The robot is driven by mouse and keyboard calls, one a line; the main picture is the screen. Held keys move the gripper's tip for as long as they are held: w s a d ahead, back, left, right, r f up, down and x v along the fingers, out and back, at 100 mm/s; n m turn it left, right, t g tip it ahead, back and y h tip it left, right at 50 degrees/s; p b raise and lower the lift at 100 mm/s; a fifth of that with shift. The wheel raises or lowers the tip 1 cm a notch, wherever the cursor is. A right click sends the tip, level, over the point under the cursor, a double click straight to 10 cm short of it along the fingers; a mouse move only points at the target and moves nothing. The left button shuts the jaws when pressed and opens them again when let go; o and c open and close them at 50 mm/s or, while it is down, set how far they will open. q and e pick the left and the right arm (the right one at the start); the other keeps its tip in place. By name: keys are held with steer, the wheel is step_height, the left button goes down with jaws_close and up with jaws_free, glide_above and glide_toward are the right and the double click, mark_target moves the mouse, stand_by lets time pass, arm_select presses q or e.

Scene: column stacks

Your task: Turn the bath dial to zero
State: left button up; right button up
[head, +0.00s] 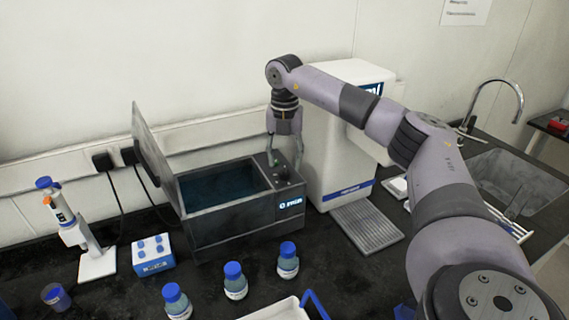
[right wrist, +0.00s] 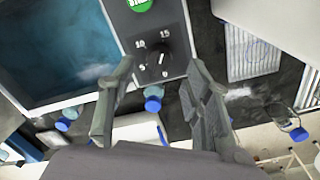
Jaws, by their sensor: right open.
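The water bath (head: 232,218) is a dark box with its lid raised and bluish water inside. Its dial (head: 281,171) sits on the top panel at the right end. In the right wrist view the black dial (right wrist: 155,56) has the marks 15, 10, 5 and 0 around it; I cannot tell surely which mark it points at. My right gripper (head: 284,160) is above this panel, pointing down. In the right wrist view its open fingers (right wrist: 160,72) lie on either side of the dial, with gaps to it. My left gripper is out of view.
A tall white machine (head: 329,155) with a ribbed tray (head: 366,228) stands close on the right. Several blue-capped bottles (head: 235,281) stand in front of the bath. A pipette stand (head: 96,262) and a blue rack (head: 152,256) are left.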

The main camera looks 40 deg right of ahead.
mark_target(285, 169)
steer(key=shift+f, duration=1.55)
jaws_close()
